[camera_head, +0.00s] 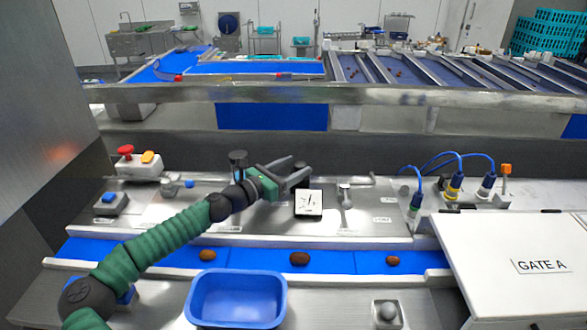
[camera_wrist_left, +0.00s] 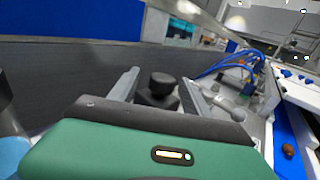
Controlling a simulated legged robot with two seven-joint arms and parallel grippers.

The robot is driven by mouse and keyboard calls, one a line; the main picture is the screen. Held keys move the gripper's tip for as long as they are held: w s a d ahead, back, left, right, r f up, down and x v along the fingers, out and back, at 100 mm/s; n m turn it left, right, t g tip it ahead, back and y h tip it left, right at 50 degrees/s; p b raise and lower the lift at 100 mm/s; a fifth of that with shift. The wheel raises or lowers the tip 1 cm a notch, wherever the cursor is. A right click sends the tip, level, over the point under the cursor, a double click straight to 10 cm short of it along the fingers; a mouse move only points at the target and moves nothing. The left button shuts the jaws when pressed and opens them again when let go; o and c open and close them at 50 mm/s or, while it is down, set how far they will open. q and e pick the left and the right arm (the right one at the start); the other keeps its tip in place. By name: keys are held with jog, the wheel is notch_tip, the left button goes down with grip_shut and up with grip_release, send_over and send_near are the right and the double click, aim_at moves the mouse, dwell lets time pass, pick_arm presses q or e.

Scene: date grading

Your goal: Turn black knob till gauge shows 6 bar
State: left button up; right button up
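The black knob (camera_wrist_left: 160,88) shows in the left wrist view, standing upright between my left gripper's two fingers, with visible gaps on both sides. In the head view the fingers largely cover that spot. My left gripper (camera_head: 301,169) is open and empty, reaching over the metal panel behind the blue belt; its fingers also show in the left wrist view (camera_wrist_left: 160,90). The gauge (camera_head: 309,203) has a white square face with dark marks, just in front of the gripper; its reading is too small to tell. My right gripper is in neither view.
A dark cylinder (camera_head: 238,160) stands left of the gripper. A small metal lever (camera_head: 346,194) stands right of the gauge. Blue cables (camera_head: 440,159) run to plugs farther right.

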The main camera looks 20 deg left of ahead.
pick_arm(q)
jog(key=b+v, duration=0.3)
jog(key=v, duration=1.3)
jog(key=shift+a+f+b, duration=0.1)
jog(key=shift+a+b, duration=0.05)
jog(key=shift+b, duration=0.25)
jog(key=shift+s+a, duration=0.15)
jog(key=shift+s, duration=0.2)
